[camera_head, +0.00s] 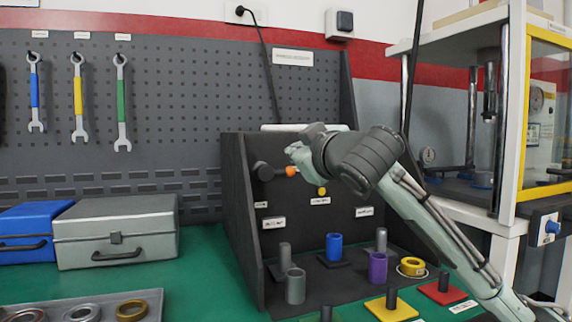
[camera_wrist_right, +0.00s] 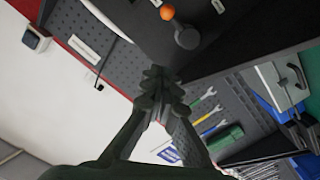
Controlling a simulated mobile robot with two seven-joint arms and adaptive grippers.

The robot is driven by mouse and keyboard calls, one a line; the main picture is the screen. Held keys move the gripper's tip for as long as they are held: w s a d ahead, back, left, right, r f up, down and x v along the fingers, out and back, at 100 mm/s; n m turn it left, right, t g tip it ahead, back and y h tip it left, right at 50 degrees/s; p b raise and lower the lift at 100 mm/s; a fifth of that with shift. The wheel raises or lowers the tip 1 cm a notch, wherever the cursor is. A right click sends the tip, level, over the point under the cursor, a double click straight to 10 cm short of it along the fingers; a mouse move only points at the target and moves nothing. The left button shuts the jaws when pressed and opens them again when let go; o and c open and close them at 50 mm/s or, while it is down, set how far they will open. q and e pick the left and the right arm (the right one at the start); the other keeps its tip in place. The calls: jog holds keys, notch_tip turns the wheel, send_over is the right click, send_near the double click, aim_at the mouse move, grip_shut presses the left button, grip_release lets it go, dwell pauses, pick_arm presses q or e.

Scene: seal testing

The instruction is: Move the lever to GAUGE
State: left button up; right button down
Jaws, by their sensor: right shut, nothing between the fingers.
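The lever shows in the head view as an orange knob (camera_head: 291,171) beside a dark round hub (camera_head: 263,171) on the black stand (camera_head: 243,215). The knob lies to the right of the hub. In the right wrist view the orange knob (camera_wrist_right: 167,13) and the grey hub (camera_wrist_right: 187,38) are near the top, beyond the fingertips. My right gripper (camera_head: 294,151) is just above the knob in the head view, shut and empty. Its closed fingers show in the right wrist view (camera_wrist_right: 158,76), apart from the knob in that picture. Small labels (camera_head: 320,201) on the stand are unreadable. My left gripper is out of view.
Below the lever are a blue ring (camera_head: 334,246), a purple ring (camera_head: 377,267) and a grey ring (camera_head: 295,286). A grey case (camera_head: 115,232) stands at left on the green table (camera_head: 205,285). A yellow-framed machine (camera_head: 521,110) stands at right.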

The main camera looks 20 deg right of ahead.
send_over(275, 172)
jog(key=s, duration=0.4)
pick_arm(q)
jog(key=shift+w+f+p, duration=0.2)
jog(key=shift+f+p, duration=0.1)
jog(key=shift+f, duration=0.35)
pick_arm(e)
jog(key=d+f, duration=0.1)
jog(key=f, duration=0.1)
jog(key=w+d+f, duration=0.1)
jog(key=f, duration=0.1)
jog(key=shift+w+d, duration=0.2)
